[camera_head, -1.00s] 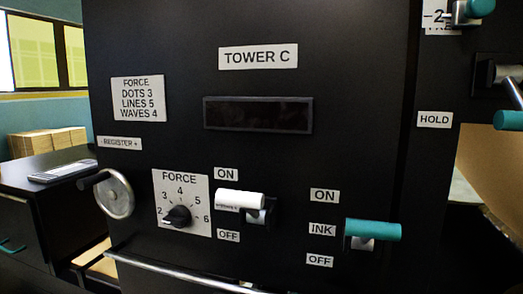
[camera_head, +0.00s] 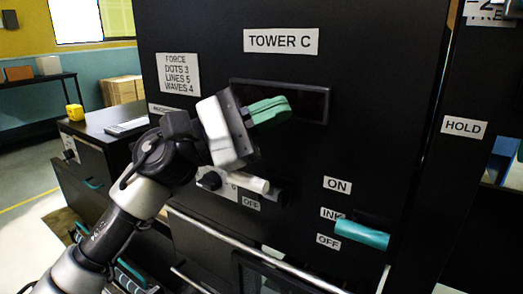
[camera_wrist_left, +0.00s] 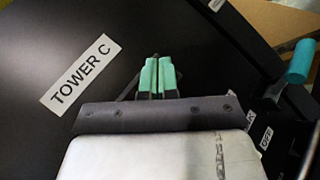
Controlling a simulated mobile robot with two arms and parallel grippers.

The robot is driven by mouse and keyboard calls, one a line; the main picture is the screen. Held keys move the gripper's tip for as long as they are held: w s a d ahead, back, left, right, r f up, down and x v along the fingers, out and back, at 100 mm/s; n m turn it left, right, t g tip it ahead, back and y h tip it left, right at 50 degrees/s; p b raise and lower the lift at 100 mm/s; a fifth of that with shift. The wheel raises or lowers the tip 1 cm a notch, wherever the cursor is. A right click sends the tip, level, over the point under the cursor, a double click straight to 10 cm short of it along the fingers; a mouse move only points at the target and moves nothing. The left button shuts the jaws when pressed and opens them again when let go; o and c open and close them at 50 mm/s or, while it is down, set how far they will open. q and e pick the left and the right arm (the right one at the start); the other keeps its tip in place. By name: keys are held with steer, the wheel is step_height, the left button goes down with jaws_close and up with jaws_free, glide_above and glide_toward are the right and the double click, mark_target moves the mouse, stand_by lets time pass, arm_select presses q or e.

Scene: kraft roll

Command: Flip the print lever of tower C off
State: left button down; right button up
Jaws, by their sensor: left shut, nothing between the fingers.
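The tower C panel (camera_head: 380,90) is black, with a white TOWER C label (camera_head: 281,41) that also shows in the wrist view (camera_wrist_left: 81,76). The print lever's white handle (camera_head: 254,184) sticks out above an OFF label (camera_head: 251,203). My gripper hides its ON label and part of its mount, so its exact setting is hard to tell. My left gripper (camera_head: 284,106) has teal fingers, shut and empty, in front of the dark display window and above the print lever. The fingers also show in the wrist view (camera_wrist_left: 158,73). My right gripper is not in view.
The teal ink lever (camera_head: 362,234) sits to the right of the print lever, by its INK and OFF labels. The force knob (camera_head: 209,180) is just left of the print lever, partly covered. A metal rail (camera_head: 255,254) runs below. A HOLD label (camera_head: 463,127) is at the right.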

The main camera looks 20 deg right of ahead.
arm_select(q)
steer(key=a+r+m+t+y, duration=0.2)
steer(key=r+m+t+y, duration=0.1)
steer(key=m+y, duration=0.4)
steer(key=a+r+m+t+y, duration=0.2)
steer(key=m+t+y, duration=0.3)
steer(key=m+y, duration=0.3)
steer(key=r+y, duration=0.1)
steer(key=y, duration=0.2)
steer(key=shift+a+y, duration=0.3)
steer(key=shift+a, duration=0.05)
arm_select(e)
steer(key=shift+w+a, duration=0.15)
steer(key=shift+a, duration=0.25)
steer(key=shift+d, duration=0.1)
